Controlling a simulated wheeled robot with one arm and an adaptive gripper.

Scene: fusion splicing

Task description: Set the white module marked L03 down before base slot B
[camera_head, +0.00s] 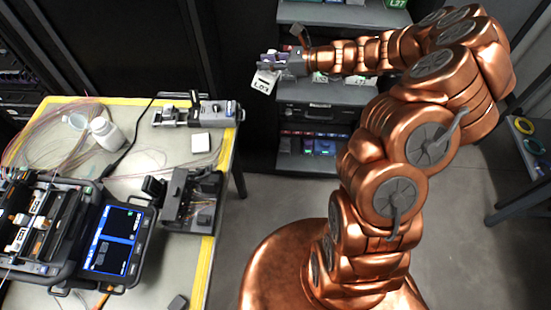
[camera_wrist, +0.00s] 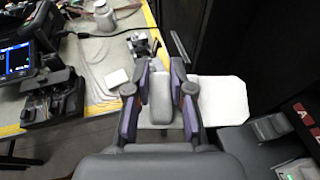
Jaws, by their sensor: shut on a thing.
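The white module marked L03 (camera_head: 264,81) hangs tilted at my gripper (camera_head: 283,63), in the air between the bench and the shelf rack. Its marking reads "L03" in the head view. My gripper is shut on it. In the wrist view, a white plate-like face of the module (camera_wrist: 222,100) sticks out to the right of my gripper (camera_wrist: 160,78), with a grey block between the purple-edged fingers. The grip contact itself is partly hidden. I cannot make out a base slot marked B in either view.
The bench (camera_head: 150,158) with yellow edges stands at left. It carries a splicer with a blue screen (camera_head: 113,240), a dark fixture (camera_head: 190,200), a white square (camera_head: 200,143), a white bottle (camera_head: 107,134) and loose fibres. A shelf rack (camera_head: 318,92) stands behind my gripper.

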